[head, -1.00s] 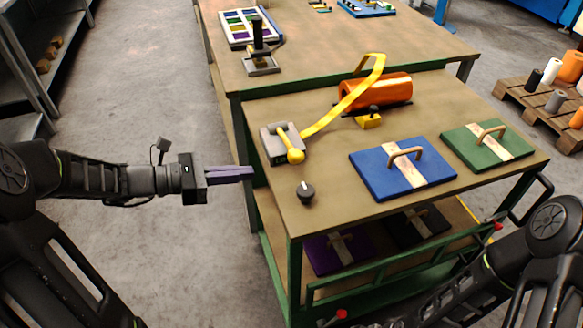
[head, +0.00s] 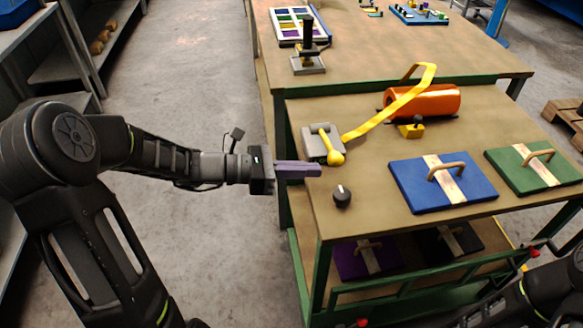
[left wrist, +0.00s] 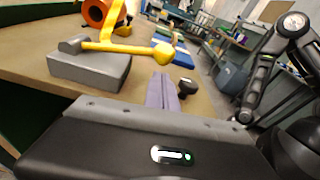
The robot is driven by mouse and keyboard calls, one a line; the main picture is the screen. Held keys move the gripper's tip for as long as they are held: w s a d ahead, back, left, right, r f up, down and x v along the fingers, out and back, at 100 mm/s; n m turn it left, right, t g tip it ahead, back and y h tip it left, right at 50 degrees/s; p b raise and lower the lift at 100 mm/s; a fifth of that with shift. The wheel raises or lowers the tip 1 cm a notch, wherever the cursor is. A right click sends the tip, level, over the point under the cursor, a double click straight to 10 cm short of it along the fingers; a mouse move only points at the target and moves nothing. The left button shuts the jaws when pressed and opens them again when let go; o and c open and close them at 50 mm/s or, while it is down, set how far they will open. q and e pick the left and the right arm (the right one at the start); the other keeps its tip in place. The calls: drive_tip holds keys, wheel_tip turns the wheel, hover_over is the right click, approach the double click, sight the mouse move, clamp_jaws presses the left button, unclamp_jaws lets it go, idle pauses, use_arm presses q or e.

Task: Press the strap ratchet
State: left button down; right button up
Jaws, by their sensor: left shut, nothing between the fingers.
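The strap ratchet is a grey block (head: 317,142) with a yellow lever (head: 328,147) ending in a round yellow knob (head: 336,158). It sits on the near table's left part, and a yellow strap (head: 390,108) runs from it over an orange roll (head: 437,100). My left gripper (head: 318,171) is shut and empty, its purple fingers just left of and in front of the knob, apart from it as far as I can tell. In the left wrist view the grey block (left wrist: 90,70) and yellow lever (left wrist: 125,47) lie beyond the fingers (left wrist: 162,90). My right gripper is out of view.
A black dial (head: 342,196) stands close to the left fingertips on the table. Blue (head: 442,184) and green (head: 537,165) handled boards lie to the right. A yellow block (head: 411,129) sits by the roll. Behind is another table (head: 400,55) with a black-handled lever stand (head: 308,62).

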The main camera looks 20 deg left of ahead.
sight(324, 184)
use_arm(q)
drive_tip(key=shift+x, duration=2.1)
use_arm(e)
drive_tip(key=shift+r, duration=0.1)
